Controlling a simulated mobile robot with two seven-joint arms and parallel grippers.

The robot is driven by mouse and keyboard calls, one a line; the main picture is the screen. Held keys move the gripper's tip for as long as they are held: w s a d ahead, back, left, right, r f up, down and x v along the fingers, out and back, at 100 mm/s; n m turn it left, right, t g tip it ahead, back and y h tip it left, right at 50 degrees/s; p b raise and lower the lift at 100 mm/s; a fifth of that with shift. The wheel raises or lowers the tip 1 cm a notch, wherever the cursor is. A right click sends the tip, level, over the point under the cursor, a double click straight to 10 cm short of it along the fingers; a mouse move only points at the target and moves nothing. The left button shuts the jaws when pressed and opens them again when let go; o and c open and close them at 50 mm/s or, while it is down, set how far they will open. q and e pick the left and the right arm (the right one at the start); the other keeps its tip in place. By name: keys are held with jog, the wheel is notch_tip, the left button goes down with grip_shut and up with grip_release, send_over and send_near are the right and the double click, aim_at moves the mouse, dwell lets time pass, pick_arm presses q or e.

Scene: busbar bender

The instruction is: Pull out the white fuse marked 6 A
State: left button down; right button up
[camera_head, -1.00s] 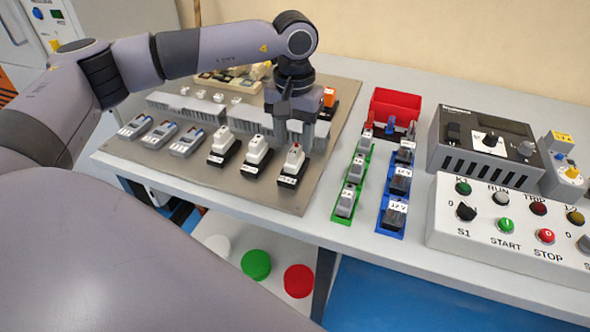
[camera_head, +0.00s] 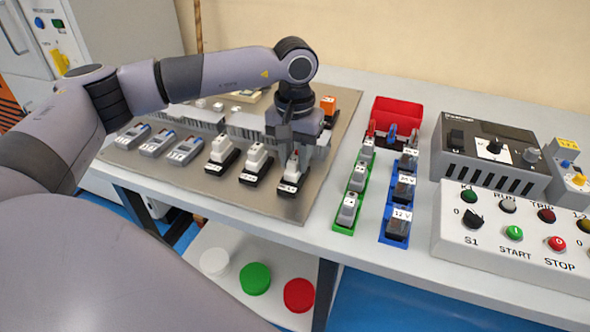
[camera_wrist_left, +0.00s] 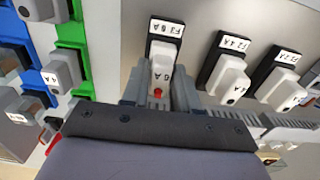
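The white fuse marked 6 A (camera_wrist_left: 162,72) sits in its black holder (camera_wrist_left: 166,28), and its red dot shows. In the head view this fuse (camera_head: 293,163) is the rightmost of three white fuses in the row. My left gripper (camera_wrist_left: 160,88) points down over it, with one finger on each side of the fuse. The same gripper (camera_head: 295,148) hides part of the fuse from the head camera. Whether the fingers touch the fuse is not clear. My right gripper is not in view.
Two more white fuses, marked 4 A (camera_wrist_left: 231,76) and 2 A (camera_wrist_left: 281,88), stand beside it. Grey devices (camera_head: 157,141) are farther left. Green (camera_head: 342,228) and blue (camera_head: 390,238) strips with modules, a red bin (camera_head: 397,112) and a control box (camera_head: 510,225) lie right.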

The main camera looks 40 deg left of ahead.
aim_at(295, 157)
pick_arm(q)
jog(key=shift+r, duration=0.15)
jog(key=shift+r+p, duration=0.65)
jog(key=shift+r, duration=0.15)
jog(key=shift+r, duration=0.25)
jog(key=shift+r, duration=0.2)
jog(key=shift+p, duration=0.3)
jog(key=shift+r+p, duration=1.75)
jog(key=shift+r, duration=0.8)
